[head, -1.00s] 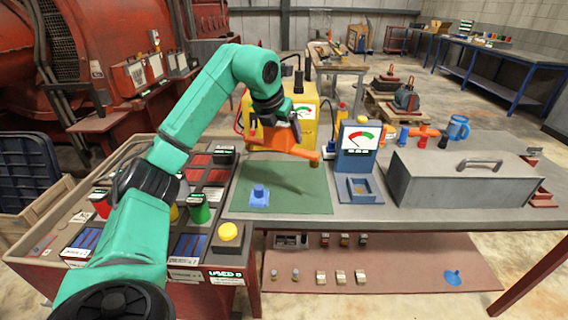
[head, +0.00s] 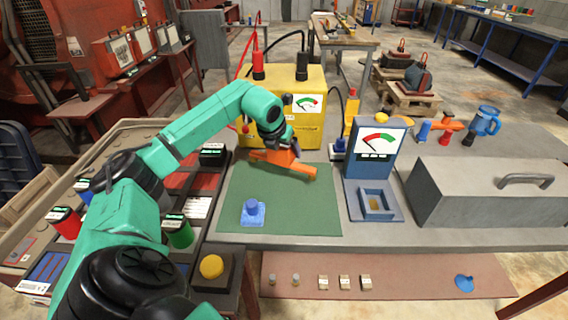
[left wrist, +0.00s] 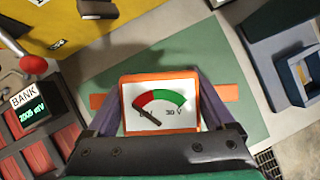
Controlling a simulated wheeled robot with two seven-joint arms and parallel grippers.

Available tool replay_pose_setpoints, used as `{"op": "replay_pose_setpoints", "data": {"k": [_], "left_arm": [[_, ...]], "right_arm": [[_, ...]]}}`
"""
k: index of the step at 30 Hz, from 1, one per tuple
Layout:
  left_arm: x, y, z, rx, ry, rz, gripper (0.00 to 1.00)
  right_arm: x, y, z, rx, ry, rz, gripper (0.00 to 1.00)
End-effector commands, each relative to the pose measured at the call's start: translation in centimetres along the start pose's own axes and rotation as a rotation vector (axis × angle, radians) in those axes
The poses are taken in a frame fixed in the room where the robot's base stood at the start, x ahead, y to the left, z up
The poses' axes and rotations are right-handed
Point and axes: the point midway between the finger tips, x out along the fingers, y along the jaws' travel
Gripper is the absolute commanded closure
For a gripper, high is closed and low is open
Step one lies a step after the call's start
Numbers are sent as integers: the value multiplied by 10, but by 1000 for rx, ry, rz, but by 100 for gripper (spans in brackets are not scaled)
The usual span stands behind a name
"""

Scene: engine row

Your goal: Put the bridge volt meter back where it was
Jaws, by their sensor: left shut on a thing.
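The bridge volt meter (head: 301,168) is orange, with a long flat bar. In the left wrist view its white face (left wrist: 160,108) shows a red and green arc and "30 V". My left gripper (head: 286,154) is shut on it, one finger at each side of the face. It is over the back part of the green mat (head: 285,212), in front of the yellow box. I cannot tell whether its bar touches the mat. My right gripper is not in view.
A yellow box (head: 292,115) with a gauge stands behind the mat. A blue meter stand (head: 377,150) stands to its right, then a grey lidded case (head: 470,195). A blue knobbed block (head: 252,214) sits on the mat's front left. The mat's middle is clear.

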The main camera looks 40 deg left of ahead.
Motion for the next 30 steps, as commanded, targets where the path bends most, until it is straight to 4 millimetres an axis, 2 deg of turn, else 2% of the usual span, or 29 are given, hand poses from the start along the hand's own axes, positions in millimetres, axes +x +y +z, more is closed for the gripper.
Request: {"op": "replay_pose_setpoints", "data": {"k": [4,9,15,16,25,28,30], "left_arm": [[20,0,-11,-1,0,1,90],[44,0,-24,-1,-3,0,90],[47,0,-26,-1,-5,0,90],[47,0,-26,-1,-3,1,1],[44,1,-26,-1,-4,1,0],[30,2,-26,0,-6,3,0],[14,2,-27,4,-6,4,0]], "right_arm": [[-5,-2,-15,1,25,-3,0],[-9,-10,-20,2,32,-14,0],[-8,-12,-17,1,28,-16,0],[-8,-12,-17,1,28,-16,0],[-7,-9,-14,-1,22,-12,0],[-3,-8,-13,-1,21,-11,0],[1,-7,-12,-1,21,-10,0]]}}
